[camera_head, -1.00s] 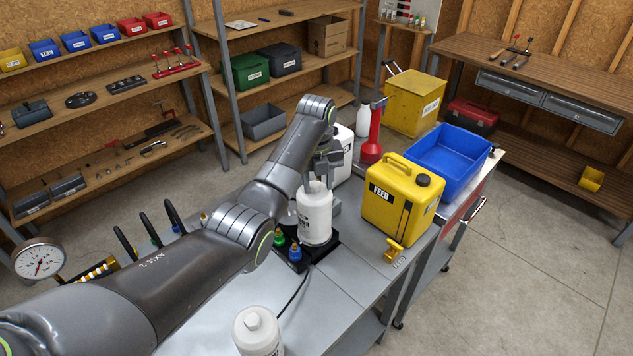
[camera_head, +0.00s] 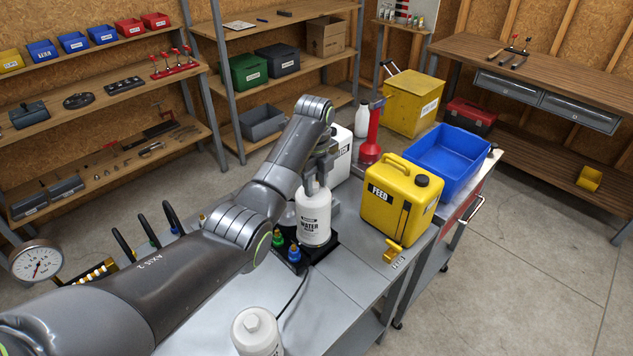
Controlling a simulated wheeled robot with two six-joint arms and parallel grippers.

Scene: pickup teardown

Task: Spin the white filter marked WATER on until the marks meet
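The white filter marked WATER (camera_head: 313,216) stands upright on a dark base (camera_head: 323,250) on the grey bench, its label facing me. My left gripper (camera_head: 318,180) points down at the top of the filter, with its fingers around the filter's upper end. The fingers look closed on it, though the arm hides part of the grip. Any alignment marks are too small to make out. My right gripper is not in view.
A yellow FEED can (camera_head: 400,203) stands close to the right of the filter. Green and blue-topped fittings (camera_head: 286,246) sit at its left. Another white filter (camera_head: 257,332) stands at the front. A blue bin (camera_head: 449,163) is at the back right.

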